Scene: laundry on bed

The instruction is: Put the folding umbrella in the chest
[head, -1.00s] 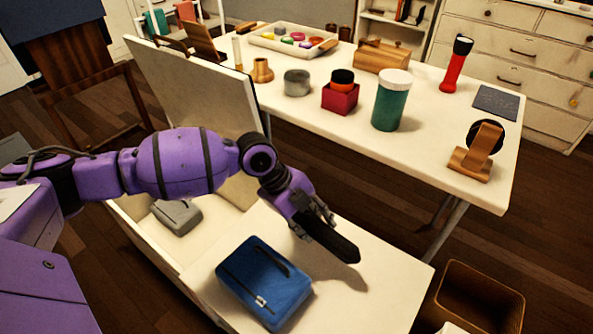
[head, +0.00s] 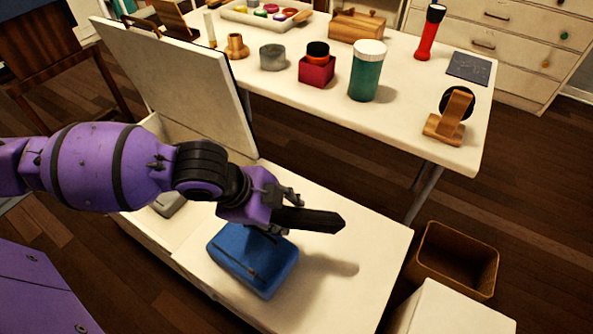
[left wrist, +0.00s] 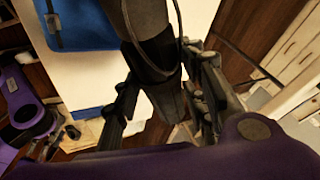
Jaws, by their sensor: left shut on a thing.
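My left gripper (head: 282,212) is shut on the black folding umbrella (head: 315,220), which sticks out to the right, nearly level. In the left wrist view the dark umbrella (left wrist: 155,50) runs between the fingers (left wrist: 165,100). The white chest (head: 160,130) stands at the left with its lid (head: 180,85) raised; its opening is partly hidden by my left arm. The gripper is right of the opening, above a white surface (head: 350,260). In the left wrist view a purple arm part shows at the left edge; a right gripper there is too unclear to read.
A blue case (head: 255,262) lies on the white surface below the gripper. A grey item (head: 168,204) is inside the chest. Behind stands a white table (head: 400,135) with a green jar (head: 367,75), a red box (head: 317,70) and other items. A brown bin (head: 455,260) stands at right.

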